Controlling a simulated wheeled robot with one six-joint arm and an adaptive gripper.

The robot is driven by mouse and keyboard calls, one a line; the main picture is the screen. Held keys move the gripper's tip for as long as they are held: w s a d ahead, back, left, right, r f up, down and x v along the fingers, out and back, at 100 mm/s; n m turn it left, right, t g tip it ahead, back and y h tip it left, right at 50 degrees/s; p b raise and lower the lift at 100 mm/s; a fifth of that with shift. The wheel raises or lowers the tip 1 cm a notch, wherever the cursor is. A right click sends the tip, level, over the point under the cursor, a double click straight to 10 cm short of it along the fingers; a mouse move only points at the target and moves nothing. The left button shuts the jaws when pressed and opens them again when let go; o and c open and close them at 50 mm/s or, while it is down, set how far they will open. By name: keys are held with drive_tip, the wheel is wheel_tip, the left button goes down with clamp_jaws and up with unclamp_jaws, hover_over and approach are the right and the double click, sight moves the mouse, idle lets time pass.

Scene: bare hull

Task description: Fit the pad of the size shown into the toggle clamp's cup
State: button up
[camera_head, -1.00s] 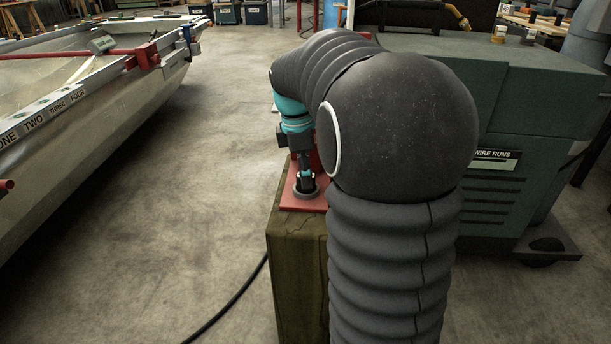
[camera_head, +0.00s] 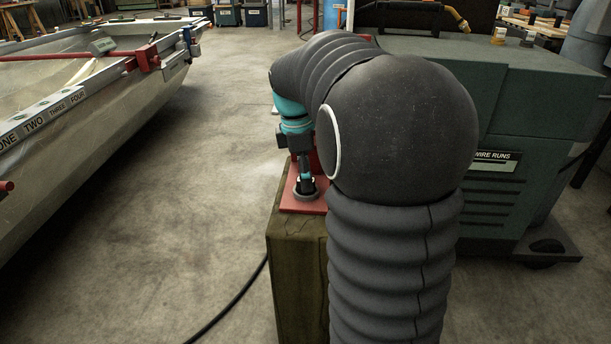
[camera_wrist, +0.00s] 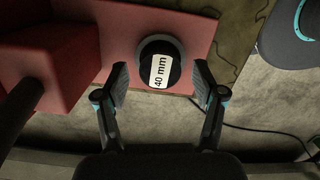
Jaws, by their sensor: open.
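A round dark pad-like disc (camera_wrist: 154,48) with a lighter grey rim and a white "40 mm" label lies on a red plate (camera_wrist: 115,22) in the wrist view. I cannot tell whether it is a loose pad or sits in a cup. My gripper (camera_wrist: 160,84) is open, its two fingers on either side of the disc's near edge, with nothing held. A red block (camera_wrist: 60,50) with a dark rod stands left of the disc in the wrist view.
The red plate sits on a wooden post (camera_head: 295,260). A boat hull (camera_head: 90,130) with a strip marked ONE to FOUR and a red clamp (camera_head: 143,58) stands left. A green machine (camera_head: 530,110) stands right. A cable lies on the otherwise clear floor between.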

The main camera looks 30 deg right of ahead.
sight(299, 179)
wheel_tip(299, 179, up, 10)
drive_tip(key=a+p, duration=0.1)
drive_tip(key=p, duration=0.1)
drive_tip(key=s+a+f+m+t, duration=0.3)
drive_tip(key=s+a+m, duration=0.3)
drive_tip(key=s, duration=0.4)
drive_tip(key=s+a+f+m+t+y, duration=0.1)
drive_tip(key=s+a+f+m+t, duration=0.2)
drive_tip(key=s, duration=0.8)
drive_tip(key=shift+a+f+m, duration=1.25)
drive_tip(key=shift+a+m, duration=0.9)
drive_tip(key=shift+m, duration=0.05)
drive_tip(key=shift+r, duration=0.1)
